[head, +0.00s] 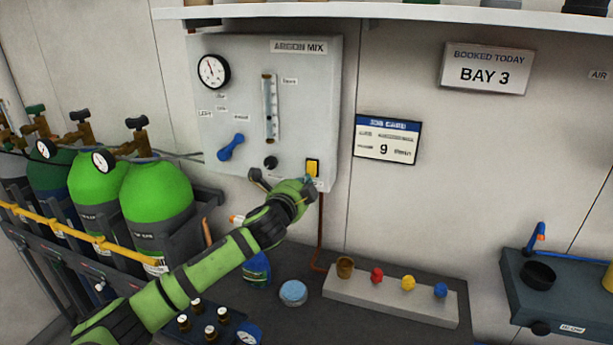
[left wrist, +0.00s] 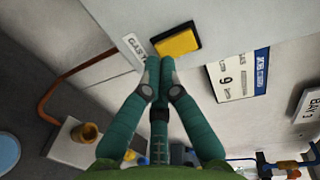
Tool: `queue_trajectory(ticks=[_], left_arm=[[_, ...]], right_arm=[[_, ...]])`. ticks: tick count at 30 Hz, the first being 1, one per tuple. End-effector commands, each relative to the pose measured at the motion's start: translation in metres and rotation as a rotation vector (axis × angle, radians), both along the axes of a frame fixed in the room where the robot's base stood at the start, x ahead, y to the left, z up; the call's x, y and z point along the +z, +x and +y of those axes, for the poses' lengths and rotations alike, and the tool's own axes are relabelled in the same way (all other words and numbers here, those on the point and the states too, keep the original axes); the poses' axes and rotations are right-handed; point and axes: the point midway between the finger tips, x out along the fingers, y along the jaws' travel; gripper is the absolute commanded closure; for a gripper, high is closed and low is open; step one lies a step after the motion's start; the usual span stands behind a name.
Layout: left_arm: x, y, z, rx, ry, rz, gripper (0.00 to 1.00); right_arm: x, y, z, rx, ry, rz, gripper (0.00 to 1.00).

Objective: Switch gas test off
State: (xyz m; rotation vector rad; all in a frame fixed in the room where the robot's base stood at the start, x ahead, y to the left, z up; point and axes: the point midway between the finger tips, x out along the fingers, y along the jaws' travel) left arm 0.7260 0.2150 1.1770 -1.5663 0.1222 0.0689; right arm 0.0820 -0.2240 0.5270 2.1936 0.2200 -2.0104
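The gas test switch (head: 313,166) is a yellow rocker in a black frame, low on the right of the grey ARGON MIX panel (head: 215,120). In the left wrist view the yellow rocker (left wrist: 178,42) lies just beyond my fingertips, beside a label (left wrist: 135,48) that reads "GAS T" before it is cut off. My left gripper (head: 308,181) is just below the switch. In the left wrist view its green fingers (left wrist: 160,66) are together with nothing between them. Whether they touch the switch, and which way the rocker is tipped, I cannot tell. My right gripper is not in view.
The panel also carries a round gauge (head: 213,71), a flow tube (head: 270,108), a blue lever (head: 231,147) and a black knob (head: 271,163). Green gas cylinders (head: 155,205) stand left. A copper pipe (head: 321,230) runs down below the switch. A job card (head: 387,138) hangs right.

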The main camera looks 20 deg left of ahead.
Motion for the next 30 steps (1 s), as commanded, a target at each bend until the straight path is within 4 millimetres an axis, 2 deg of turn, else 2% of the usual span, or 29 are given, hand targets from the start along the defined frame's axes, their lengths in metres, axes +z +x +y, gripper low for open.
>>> queue_trajectory(ticks=[6,17,20,26,27,30], left_arm=[[-0.001,0.012,-0.001,-0.001,0.000,0.001,1.00],[-0.002,0.013,-0.001,-0.001,0.000,0.000,1.00],[-0.006,0.014,-0.001,-0.001,0.000,-0.009,1.00],[-0.012,0.020,-0.001,-0.001,-0.003,-0.069,1.00],[-0.004,0.020,-0.001,-0.001,-0.002,-0.066,1.00],[-0.004,0.020,-0.001,-0.001,-0.002,-0.064,1.00]], right_arm=[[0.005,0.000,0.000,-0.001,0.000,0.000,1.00],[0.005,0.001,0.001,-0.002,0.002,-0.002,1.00],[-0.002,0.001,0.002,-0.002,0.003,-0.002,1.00],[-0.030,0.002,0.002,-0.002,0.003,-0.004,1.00],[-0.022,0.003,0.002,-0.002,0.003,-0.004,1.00],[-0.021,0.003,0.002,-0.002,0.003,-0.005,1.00]])
